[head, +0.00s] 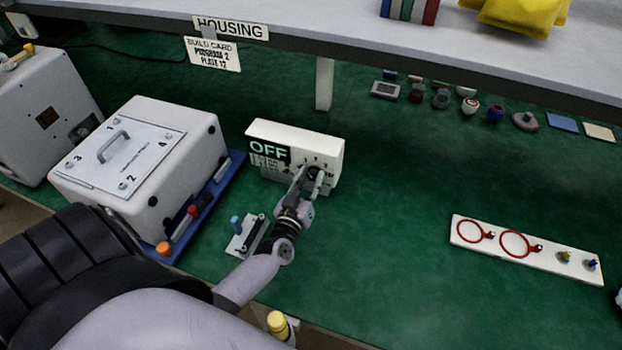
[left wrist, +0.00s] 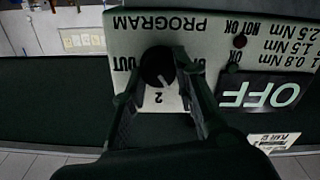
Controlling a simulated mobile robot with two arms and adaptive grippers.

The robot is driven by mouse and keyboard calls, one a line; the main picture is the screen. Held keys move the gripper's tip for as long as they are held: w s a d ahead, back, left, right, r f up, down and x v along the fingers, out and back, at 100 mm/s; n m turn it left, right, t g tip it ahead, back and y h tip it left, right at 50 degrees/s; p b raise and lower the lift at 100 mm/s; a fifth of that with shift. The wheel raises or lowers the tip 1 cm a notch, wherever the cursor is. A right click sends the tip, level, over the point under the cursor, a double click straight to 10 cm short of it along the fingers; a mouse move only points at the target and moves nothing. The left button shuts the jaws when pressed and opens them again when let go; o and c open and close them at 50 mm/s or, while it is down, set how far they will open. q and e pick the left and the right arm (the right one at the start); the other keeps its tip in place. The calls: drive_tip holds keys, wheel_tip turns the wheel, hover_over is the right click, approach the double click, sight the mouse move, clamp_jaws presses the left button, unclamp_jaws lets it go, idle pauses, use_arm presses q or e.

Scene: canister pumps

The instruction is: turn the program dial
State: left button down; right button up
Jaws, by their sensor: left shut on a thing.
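The program dial (left wrist: 157,66) is a round black knob with a white mark on the face of a cream box (head: 322,146). In the left wrist view the panel appears upside down, with "PROGRAM" above the dial and a "2" below it. My left gripper (head: 311,182) reaches the box front, and its fingers (left wrist: 160,85) are closed on the two sides of the dial. A dark display on the box reads "OFF" (head: 268,150). In the head view the gripper mostly hides the dial. My right gripper is not in view.
A white housing (head: 145,165) with numbered plate stands left on a blue base. A small fixture (head: 247,236) lies near my left forearm. A white strip with red rings (head: 525,250) lies right. A shelf (head: 420,50) overhangs the back.

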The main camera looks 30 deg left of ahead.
use_arm(q)
drive_tip(key=n+b, duration=0.1)
drive_tip(key=n, duration=0.4)
drive_tip(key=shift+a+f+n, duration=0.1)
drive_tip(key=shift+n, duration=0.2)
drive_tip(key=n+b, duration=0.1)
drive_tip(key=n, duration=0.4)
drive_tip(key=shift+s+f+n, duration=0.1)
drive_tip(key=shift+n, duration=0.5)
drive_tip(key=c, duration=1.3)
unclamp_jaws()
drive_tip(key=v, duration=1.2)
drive_tip(key=shift+a, duration=0.1)
